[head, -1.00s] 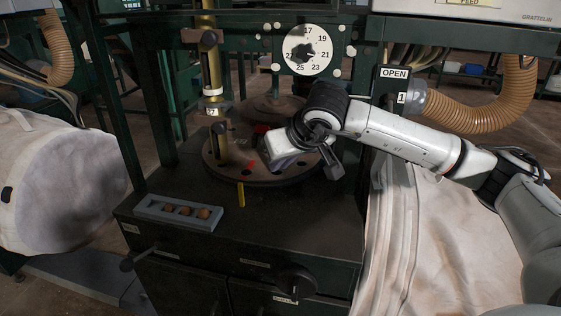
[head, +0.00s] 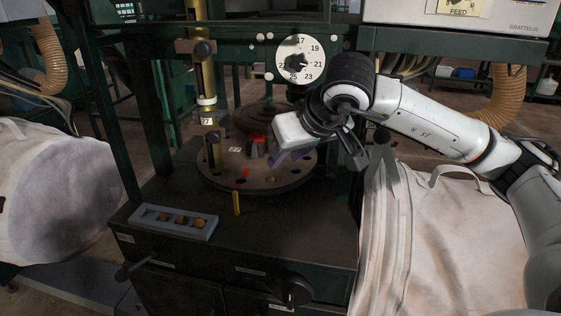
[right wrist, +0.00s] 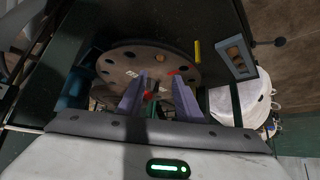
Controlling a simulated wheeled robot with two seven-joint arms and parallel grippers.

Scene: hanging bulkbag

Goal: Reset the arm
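My right arm comes in from the right in the head view. Its gripper (head: 282,158) hangs over the right part of a round dark turntable with holes (head: 262,183). In the right wrist view the two purple fingers (right wrist: 159,88) stand apart with a gap between them. A small red-topped block (head: 257,146) stands on the turntable, left of the fingers in the head view. A red piece shows between the fingers in the wrist view, apparently beyond them. My left gripper is not in view.
A grey tray (head: 148,219) with brown pieces lies on the cabinet top, near a yellow peg (head: 236,203). A numbered dial (head: 299,59) is behind. Pale bulk bags hang at left (head: 55,190) and right (head: 450,235).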

